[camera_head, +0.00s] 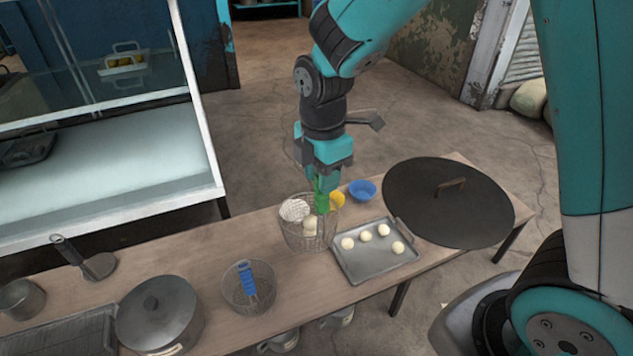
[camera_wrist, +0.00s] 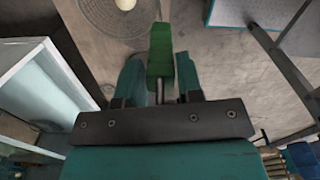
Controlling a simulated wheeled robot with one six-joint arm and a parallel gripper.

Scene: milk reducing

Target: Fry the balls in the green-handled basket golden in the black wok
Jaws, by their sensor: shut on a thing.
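The wire basket (camera_head: 301,240) is at the middle of the wooden table in the head view, with pale balls (camera_head: 309,228) inside. Its green handle (camera_head: 322,198) points up into my gripper (camera_head: 325,180). In the wrist view my gripper (camera_wrist: 160,85) is shut on the green handle (camera_wrist: 160,50), and part of the basket (camera_wrist: 112,18) shows at the top. I cannot tell whether the basket touches the table. A large black disc (camera_head: 430,215) with a handle on top lies at the table's right end. I cannot make out an open wok.
A metal tray (camera_head: 365,275) with several pale balls stands right of the basket. A blue bowl (camera_head: 362,190) and a yellow one (camera_head: 338,200) are behind. A blue-handled basket (camera_head: 248,285) and a lidded pot (camera_head: 160,312) stand left. A glass-fronted counter (camera_head: 110,180) is behind at left.

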